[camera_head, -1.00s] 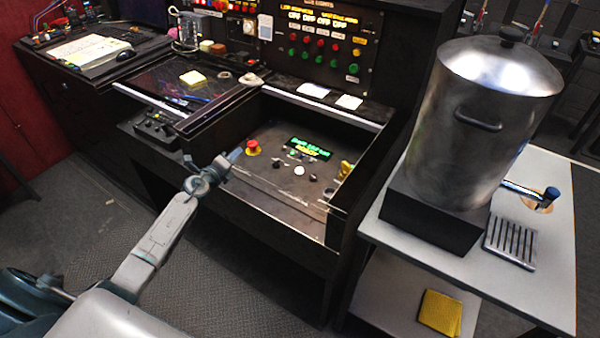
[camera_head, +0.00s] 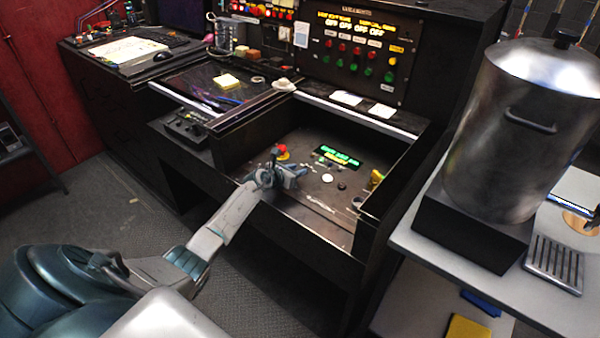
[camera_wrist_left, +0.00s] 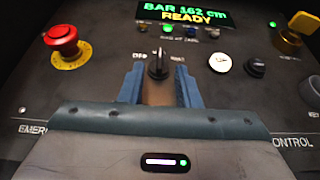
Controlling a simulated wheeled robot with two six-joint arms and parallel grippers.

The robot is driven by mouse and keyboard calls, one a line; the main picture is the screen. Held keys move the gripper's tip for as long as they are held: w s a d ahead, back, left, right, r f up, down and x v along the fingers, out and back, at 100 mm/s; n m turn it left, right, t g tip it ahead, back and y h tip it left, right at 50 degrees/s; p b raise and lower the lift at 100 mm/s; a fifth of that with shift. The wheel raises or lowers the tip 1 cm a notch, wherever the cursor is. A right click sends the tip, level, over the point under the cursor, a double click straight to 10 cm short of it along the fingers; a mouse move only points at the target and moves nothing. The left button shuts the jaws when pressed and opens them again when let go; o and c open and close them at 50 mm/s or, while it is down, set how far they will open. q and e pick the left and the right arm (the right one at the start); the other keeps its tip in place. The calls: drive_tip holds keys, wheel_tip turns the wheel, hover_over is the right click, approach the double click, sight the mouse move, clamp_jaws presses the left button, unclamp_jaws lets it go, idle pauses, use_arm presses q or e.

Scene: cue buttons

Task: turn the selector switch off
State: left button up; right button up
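The black selector switch (camera_wrist_left: 158,65) sits on the dark control panel (camera_wrist_left: 100,85) in the left wrist view, its knob standing roughly upright in the picture. A small label reading OFF shows to its left; the label on its right is too blurred to read. My left gripper (camera_wrist_left: 159,75) is open, with its two blue fingers on either side of and just short of the knob; I cannot tell whether they touch it. In the head view my left gripper (camera_head: 296,172) is low over the panel and hides the switch. My right gripper is not in view.
A red emergency button (camera_wrist_left: 62,42) on a yellow base is left of the switch. A white button (camera_wrist_left: 220,62), a black button (camera_wrist_left: 255,67) and a yellow-handled part (camera_wrist_left: 290,38) are to the right. A green display (camera_wrist_left: 183,14) reads READY. Raised walls enclose the panel.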

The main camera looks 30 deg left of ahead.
use_arm(q)
drive_tip(key=shift+x, duration=0.95)
drive_tip(key=shift+w+f+b, duration=0.1)
drive_tip(key=shift+w+b, duration=0.1)
drive_tip(key=shift+b, duration=0.1)
drive_tip(key=shift+c, duration=0.2)
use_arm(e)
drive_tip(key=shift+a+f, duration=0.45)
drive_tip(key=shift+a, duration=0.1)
use_arm(q)
clamp_jaws()
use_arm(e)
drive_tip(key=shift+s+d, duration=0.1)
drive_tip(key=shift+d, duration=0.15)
